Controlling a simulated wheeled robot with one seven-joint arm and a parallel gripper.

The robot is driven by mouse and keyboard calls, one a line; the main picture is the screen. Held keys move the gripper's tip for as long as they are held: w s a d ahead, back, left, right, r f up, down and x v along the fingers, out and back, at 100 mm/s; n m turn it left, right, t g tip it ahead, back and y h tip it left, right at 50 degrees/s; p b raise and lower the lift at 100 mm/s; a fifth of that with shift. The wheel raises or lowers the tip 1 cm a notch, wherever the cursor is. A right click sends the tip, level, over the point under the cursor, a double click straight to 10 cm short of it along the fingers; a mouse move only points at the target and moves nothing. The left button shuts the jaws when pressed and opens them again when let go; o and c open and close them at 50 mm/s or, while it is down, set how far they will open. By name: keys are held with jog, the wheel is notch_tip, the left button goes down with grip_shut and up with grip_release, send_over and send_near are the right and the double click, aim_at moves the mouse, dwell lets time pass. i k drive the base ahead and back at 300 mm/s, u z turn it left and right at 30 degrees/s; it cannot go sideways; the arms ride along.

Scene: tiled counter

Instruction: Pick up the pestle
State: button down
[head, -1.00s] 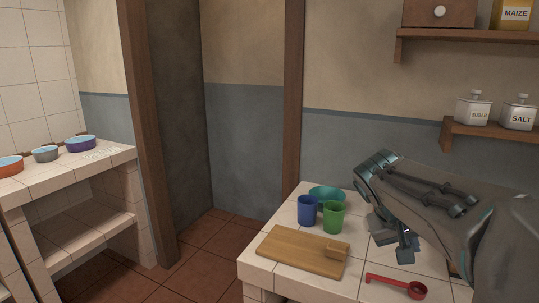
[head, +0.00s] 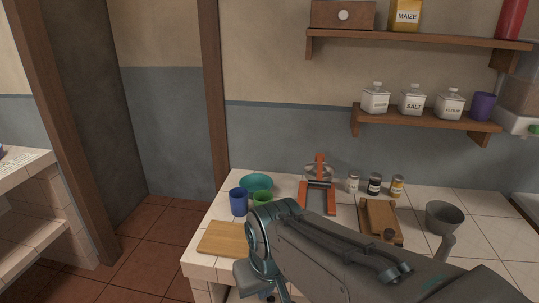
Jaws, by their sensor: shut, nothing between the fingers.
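A grey bowl like a mortar (head: 443,217) stands on the right part of the tiled counter. A short grey rod-like shape (head: 447,246) shows just in front of it, at the upper edge of my arm. I cannot tell whether it is the pestle or part of my arm. No other pestle can be made out. My gripper (head: 266,294) is at the bottom of the head view, left of the mortar and mostly hidden by my wrist. It is shut and empty, near the front of the counter by the cutting board.
A cutting board (head: 225,239), blue cup (head: 238,202), green cup (head: 262,198) and teal bowl (head: 256,183) occupy the counter's left end. An orange-handled device (head: 318,192), small jars (head: 374,184) and a wooden box (head: 380,218) stand mid-counter. Shelves (head: 430,117) hang above.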

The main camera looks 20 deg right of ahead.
aim_at(449, 240)
jog(key=z, duration=2.1)
